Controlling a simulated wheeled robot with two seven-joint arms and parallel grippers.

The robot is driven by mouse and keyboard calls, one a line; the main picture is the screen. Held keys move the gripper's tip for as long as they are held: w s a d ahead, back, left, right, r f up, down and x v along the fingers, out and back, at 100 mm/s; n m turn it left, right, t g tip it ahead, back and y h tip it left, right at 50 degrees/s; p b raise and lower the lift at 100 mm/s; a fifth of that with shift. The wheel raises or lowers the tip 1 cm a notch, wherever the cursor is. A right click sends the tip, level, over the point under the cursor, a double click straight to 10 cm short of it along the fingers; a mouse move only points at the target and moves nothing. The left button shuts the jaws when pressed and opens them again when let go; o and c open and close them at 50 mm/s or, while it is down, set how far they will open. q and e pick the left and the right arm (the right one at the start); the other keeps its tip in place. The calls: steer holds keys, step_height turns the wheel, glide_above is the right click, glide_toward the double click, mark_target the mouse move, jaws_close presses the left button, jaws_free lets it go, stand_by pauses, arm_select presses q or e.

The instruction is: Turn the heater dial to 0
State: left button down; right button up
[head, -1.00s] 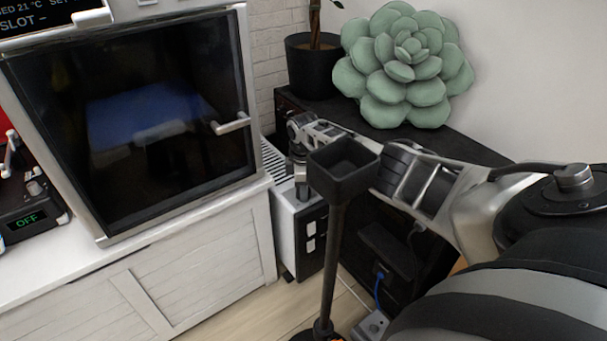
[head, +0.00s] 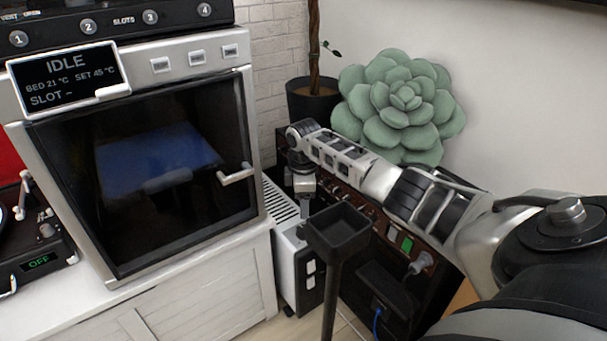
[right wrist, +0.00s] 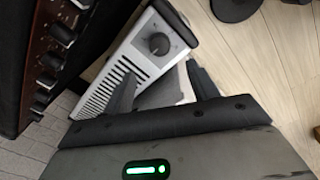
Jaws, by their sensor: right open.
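The heater (head: 283,240) is a white box with a slotted top and a dark end panel, standing on the floor beside the white cabinet. I cannot read the dial's setting. My right gripper (right wrist: 158,72) is open and empty, with its fingers apart and the dial ahead of the gap, not touched. In the head view my right gripper (head: 303,192) points down above the heater, and the dial cannot be made out there. My left gripper is not in view.
A black square cup on a post (head: 338,232) stands in front of the heater. A dark cabinet with knobs (head: 372,292) is close on its right. An oven-like machine (head: 150,170) sits on the white cabinet (head: 190,300). A potted plant (head: 313,100) and green succulent (head: 400,105) are behind.

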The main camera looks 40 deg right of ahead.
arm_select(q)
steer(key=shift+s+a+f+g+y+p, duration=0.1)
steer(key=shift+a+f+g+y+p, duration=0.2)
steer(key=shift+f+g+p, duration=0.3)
arm_select(e)
step_height(320, 180, up, 5)
steer(key=shift+s+a+r, duration=0.1)
steer(key=shift+s, duration=0.05)
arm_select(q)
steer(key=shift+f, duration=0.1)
